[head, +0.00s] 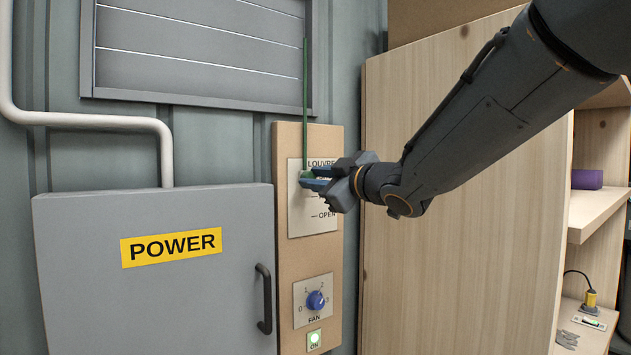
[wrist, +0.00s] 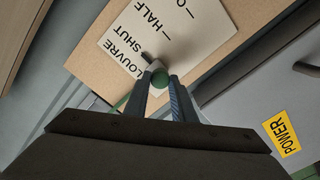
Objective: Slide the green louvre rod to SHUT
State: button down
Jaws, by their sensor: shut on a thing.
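The green louvre rod (head: 305,100) runs upright from the louvre panel (head: 200,50) down to a round green knob (head: 307,174) on the white LOUVRE plate (head: 297,215). My gripper (head: 312,180) reaches in from the right and is shut on the knob. In the wrist view the knob (wrist: 160,80) sits between the two fingertips (wrist: 160,90). A short dark piece beside it lines up with the word SHUT, while HALF and OPEN lie farther along the plate. My gripper hides the SHUT line in the head view. The louvre slats look nearly flat, with thin bright lines between them.
A grey POWER cabinet (head: 150,285) with a black handle (head: 264,300) stands left of the board. A wooden panel (head: 460,260) and shelves are on the right.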

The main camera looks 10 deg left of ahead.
jog(key=shift+r, duration=0.3)
jog(key=c, duration=1.7)
grip_release()
jog(key=shift+o, duration=1.1)
jog(key=shift+f, duration=0.1)
jog(key=shift+s+d, duration=0.1)
jog(key=b+v, duration=0.2)
jog(key=v, duration=0.5)
jog(key=shift+s+d, duration=0.15)
jog(key=shift+d, duration=0.1)
